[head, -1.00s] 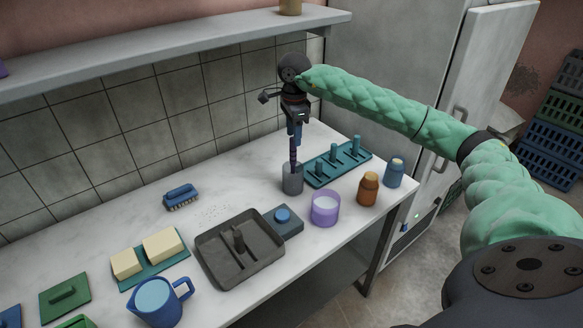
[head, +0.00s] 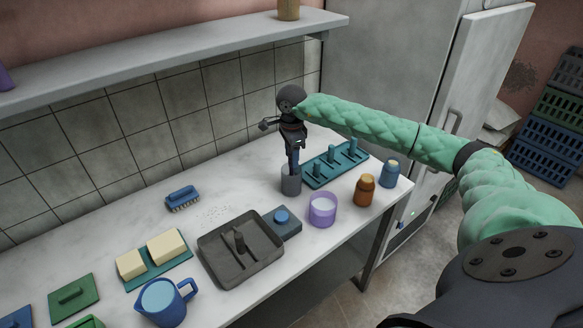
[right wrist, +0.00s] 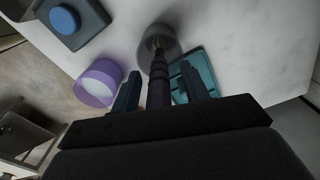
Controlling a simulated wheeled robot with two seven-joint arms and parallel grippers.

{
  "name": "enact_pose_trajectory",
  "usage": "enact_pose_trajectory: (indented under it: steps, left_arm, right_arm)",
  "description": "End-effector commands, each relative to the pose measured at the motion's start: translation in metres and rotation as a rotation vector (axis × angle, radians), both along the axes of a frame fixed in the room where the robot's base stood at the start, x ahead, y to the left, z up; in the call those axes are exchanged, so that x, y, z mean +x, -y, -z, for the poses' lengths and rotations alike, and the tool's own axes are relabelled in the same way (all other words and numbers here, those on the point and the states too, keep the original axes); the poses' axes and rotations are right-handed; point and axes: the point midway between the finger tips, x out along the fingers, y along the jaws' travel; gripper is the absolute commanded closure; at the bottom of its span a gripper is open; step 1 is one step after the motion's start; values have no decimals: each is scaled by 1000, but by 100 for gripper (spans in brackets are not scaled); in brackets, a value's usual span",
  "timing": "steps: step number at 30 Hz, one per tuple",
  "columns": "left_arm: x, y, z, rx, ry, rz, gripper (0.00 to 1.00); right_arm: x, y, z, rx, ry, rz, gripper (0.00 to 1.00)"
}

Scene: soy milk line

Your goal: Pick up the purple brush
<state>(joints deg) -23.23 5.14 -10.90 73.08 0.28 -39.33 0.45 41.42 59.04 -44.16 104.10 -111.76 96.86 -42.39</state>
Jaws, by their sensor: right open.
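The purple brush (right wrist: 158,88) stands handle-up in a grey cup (head: 291,184). In the right wrist view its dark purple handle lies between the two fingers, and its lower end is inside the cup (right wrist: 170,40). My right gripper (head: 293,165) is just above the cup, pointing down, and hides the handle in the head view. In the right wrist view my right gripper (right wrist: 160,88) is open around the handle, with a small gap on each side. My left gripper is not in view.
A teal peg rack (head: 318,182) stands right behind the cup. A purple cup (head: 322,210), an orange jar (head: 365,190) and a blue jar (head: 390,174) are to the right. A dark tray (head: 265,270) and a blue brush (head: 183,199) are to the left.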

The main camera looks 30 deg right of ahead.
Motion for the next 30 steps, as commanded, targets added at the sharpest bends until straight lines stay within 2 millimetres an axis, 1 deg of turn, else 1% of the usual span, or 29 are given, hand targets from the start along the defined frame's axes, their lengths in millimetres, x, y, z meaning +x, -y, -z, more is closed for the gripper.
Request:
enact_pose_trajectory:
  steps: [4, 11, 15, 18, 26, 30]
  left_arm:
    - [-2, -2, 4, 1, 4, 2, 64]
    - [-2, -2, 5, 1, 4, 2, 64]
    - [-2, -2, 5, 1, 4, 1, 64]
    - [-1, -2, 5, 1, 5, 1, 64]
    - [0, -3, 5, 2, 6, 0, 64]
    - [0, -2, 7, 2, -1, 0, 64]
  right_arm:
    - [-1, 0, 5, 0, -2, 0, 55]
    - [0, 0, 6, 0, -1, 0, 55]
    - [0, 0, 6, 0, -1, 0, 82]
    - [0, 0, 5, 0, -1, 0, 100]
    - [0, 0, 5, 0, 0, 0, 100]
    - [1, 0, 0, 1, 2, 0, 100]
